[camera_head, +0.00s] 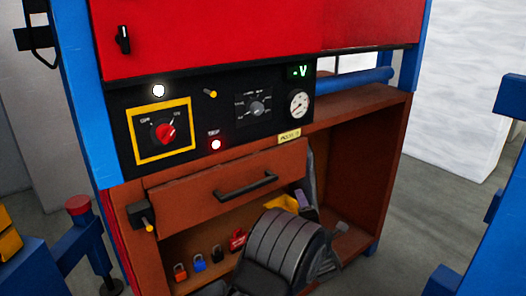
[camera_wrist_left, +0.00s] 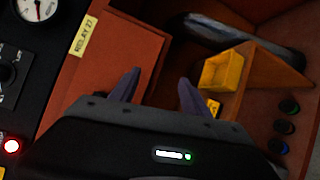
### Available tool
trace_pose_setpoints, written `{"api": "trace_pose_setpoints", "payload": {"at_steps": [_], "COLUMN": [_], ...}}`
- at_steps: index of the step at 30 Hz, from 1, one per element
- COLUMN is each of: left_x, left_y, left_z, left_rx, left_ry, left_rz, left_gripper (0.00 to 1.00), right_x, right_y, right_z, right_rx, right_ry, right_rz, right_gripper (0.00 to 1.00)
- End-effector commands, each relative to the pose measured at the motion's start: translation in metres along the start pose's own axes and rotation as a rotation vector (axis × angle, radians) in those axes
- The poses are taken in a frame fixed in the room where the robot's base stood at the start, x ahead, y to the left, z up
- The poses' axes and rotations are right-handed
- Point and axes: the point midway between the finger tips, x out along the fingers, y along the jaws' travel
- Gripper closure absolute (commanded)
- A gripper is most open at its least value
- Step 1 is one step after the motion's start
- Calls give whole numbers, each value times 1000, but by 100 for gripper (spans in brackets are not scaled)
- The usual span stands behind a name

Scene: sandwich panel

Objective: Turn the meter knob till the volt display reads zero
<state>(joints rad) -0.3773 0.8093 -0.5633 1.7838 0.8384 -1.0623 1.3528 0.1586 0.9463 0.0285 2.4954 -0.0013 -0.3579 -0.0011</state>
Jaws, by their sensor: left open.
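The meter knob (camera_head: 257,107) is a small dark knob on a dial plate in the black panel. The green volt display (camera_head: 299,72) above the gauge shows a V with a small mark before it; I cannot read a digit. The round white gauge (camera_head: 299,103) sits right of the knob and also shows in the left wrist view (camera_wrist_left: 37,8). My left gripper (camera_wrist_left: 158,88) is open and empty, its two purple-grey fingers apart, in front of the cabinet's lower opening. It is below and to the right of the knob, apart from it. My right gripper is not in view.
A red rotary switch (camera_head: 165,132) in a yellow frame and a lit red lamp (camera_head: 216,144) share the panel. A drawer handle (camera_head: 245,186) juts out below. A yellow bin (camera_wrist_left: 222,71) and several padlocks (camera_head: 199,262) are in the lower opening.

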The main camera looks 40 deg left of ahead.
Motion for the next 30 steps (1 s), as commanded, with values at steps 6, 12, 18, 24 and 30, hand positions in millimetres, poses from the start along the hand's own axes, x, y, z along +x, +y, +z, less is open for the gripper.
{"api": "trace_pose_setpoints", "payload": {"at_steps": [6,12,18,24,30], "left_x": [-6,-28,-29,-26,-11], "left_y": [202,261,264,265,277], "left_z": [-8,-24,-25,-26,-35], "left_rx": [-820,-1123,-1134,-1131,-1130], "left_ry": [96,89,88,90,93], "left_rz": [546,738,746,743,743], "left_gripper": [45,45,45,45,45], "right_x": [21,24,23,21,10], "right_y": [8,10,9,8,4], "right_z": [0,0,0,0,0], "right_rx": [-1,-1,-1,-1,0], "right_ry": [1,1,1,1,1], "right_rz": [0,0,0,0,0], "right_gripper": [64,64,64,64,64]}}
